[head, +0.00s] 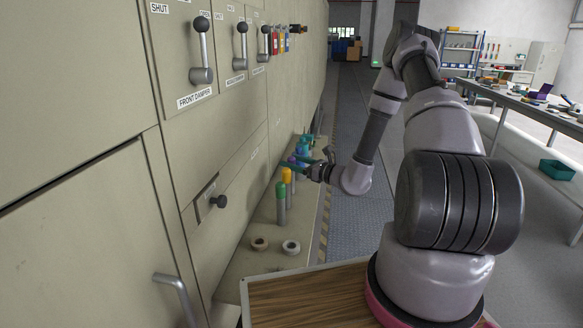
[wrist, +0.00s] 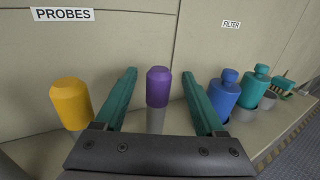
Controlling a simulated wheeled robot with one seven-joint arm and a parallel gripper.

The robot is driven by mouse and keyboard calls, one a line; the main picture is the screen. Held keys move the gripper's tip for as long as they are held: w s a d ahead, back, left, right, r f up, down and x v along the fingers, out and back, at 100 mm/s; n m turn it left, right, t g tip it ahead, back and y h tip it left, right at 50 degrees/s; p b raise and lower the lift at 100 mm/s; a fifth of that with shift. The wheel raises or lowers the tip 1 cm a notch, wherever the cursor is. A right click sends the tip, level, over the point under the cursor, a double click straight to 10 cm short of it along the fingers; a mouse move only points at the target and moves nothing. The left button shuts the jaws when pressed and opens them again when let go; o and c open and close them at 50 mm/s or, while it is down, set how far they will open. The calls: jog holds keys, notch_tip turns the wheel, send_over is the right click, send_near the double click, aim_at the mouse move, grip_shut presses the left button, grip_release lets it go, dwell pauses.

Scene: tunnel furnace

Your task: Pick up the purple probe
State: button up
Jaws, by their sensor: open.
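The purple probe (wrist: 158,88) stands upright in the wrist view, a purple cap on a grey shaft, between the two teal fingers of my gripper (wrist: 160,98). The fingers are open and apart from it on both sides; the probe's lower end is hidden behind the gripper body. In the head view my gripper (head: 294,166) reaches from the right toward the ledge, and the purple probe is mostly hidden there. The yellow probe (wrist: 72,104) stands left of the left finger. The blue bottle-like item (wrist: 224,92) stands close by the right finger.
A green-capped probe (head: 281,194) and two ring-shaped holders (head: 290,247) are on the ledge nearer my base. A teal bottle (wrist: 256,86) stands farther right in the wrist view. The furnace wall (wrist: 130,30) rises directly behind the probes. The aisle floor (head: 350,215) is clear.

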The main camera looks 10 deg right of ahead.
jog(key=x, duration=0.4)
jog(key=shift+a+f, duration=0.1)
jog(key=shift+f, duration=0.05)
grip_shut()
notch_tip(320, 180, up, 18)
dwell(0.8)
notch_tip(320, 180, up, 10)
dwell(1.4)
jog(key=s+d, duration=0.4)
jog(key=d, duration=0.5)
